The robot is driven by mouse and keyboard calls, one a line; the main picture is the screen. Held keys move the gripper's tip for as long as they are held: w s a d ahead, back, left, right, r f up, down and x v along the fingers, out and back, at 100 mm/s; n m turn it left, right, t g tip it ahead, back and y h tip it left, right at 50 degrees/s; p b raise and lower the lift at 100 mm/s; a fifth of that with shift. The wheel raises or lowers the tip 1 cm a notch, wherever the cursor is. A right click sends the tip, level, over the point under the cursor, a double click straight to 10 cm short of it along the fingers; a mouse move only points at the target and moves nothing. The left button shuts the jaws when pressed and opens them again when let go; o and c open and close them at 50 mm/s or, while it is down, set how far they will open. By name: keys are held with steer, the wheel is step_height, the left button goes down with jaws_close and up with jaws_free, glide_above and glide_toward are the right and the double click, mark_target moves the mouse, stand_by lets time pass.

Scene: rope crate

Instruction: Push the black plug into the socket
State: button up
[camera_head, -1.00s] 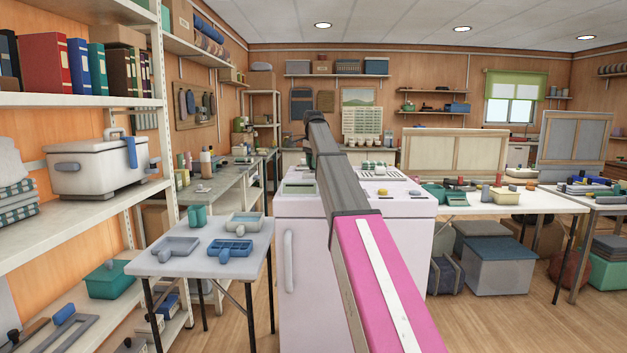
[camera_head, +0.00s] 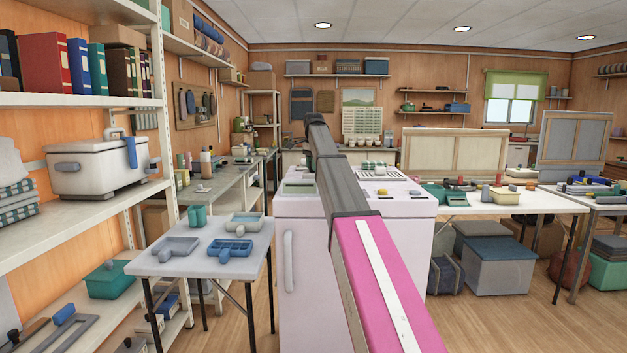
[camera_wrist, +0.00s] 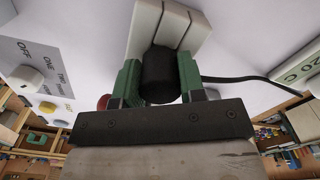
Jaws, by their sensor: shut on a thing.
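The black plug (camera_wrist: 159,72) sits between the green fingers of my gripper (camera_wrist: 158,82) in the wrist view. My gripper is shut on it. A white grooved block (camera_wrist: 172,22), which looks like the socket, lies directly beyond the plug at the top. The plug's far end overlaps it in the picture, and I cannot tell whether they touch or how deep the plug is. A black cable (camera_wrist: 232,78) runs off to the right. In the head view my arm reaches over the white cabinet (camera_head: 302,235), and plug, socket and gripper cannot be made out.
A light panel marked OFF, ONE and TWO (camera_wrist: 45,65) has a white knob (camera_wrist: 26,76) and a yellow button (camera_wrist: 46,107), left of my gripper. A small red part (camera_wrist: 104,101) shows beside the left finger. A side table (camera_head: 190,263) with trays stands left of the cabinet.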

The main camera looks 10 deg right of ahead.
steer(key=shift+f, duration=0.15)
steer(key=o, duration=1.1)
step_height(320, 180, up, 10)
steer(key=shift+r, duration=0.45)
